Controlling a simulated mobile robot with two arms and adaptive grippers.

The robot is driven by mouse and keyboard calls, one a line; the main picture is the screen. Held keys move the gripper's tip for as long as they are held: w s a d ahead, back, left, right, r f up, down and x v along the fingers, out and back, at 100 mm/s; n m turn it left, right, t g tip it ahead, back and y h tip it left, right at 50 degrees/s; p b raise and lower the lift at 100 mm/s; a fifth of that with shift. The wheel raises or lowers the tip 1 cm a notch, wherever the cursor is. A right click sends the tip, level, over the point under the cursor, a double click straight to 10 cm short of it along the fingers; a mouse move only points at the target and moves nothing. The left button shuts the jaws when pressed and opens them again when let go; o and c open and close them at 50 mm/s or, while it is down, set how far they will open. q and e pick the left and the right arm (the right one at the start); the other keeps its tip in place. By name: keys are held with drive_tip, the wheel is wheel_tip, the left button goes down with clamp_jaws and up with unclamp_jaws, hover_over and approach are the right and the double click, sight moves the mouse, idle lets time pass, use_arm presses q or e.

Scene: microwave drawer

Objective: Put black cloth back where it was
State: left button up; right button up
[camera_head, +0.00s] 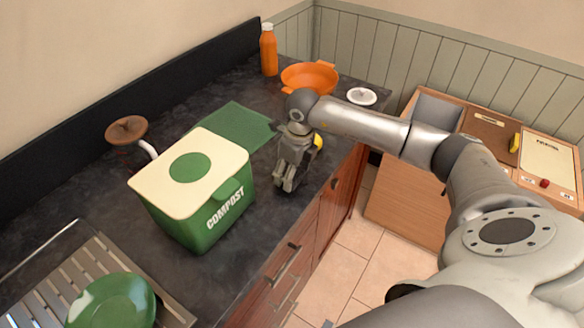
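No black cloth can be made out in the head view. A flat green cloth (236,124) lies on the dark countertop (95,205), partly hidden behind the green compost bin (205,215) with its cream lid. My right gripper (287,186) reaches in from the right and points down over the counter near its front edge, to the right of the bin and cloth. Its fingers look close together, but the angle does not show whether they are shut. Nothing is clearly seen in them. My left gripper is not in view.
An orange bowl (310,75), orange bottle (268,50) and white disc (361,96) are at the back. A brown round-topped object (127,130) stands behind the bin. A green plate (112,302) lies on a slatted rack (60,290). A wooden cabinet (405,200) stands right.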

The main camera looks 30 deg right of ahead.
sight(296, 174)
drive_tip(key=shift+f, duration=0.2)
drive_tip(key=o, duration=0.9)
drive_tip(key=shift+r, duration=0.15)
drive_tip(key=shift+r, duration=0.2)
drive_tip(key=r+b, duration=0.1)
drive_tip(key=r, duration=0.3)
drive_tip(key=s+r+b, duration=0.1)
drive_tip(key=r, duration=0.2)
drive_tip(key=r+b, duration=0.1)
drive_tip(key=r, duration=0.3)
drive_tip(key=shift+s+d+r, duration=0.2)
drive_tip(key=shift+d+r, duration=0.05)
drive_tip(key=shift+r, duration=0.1)
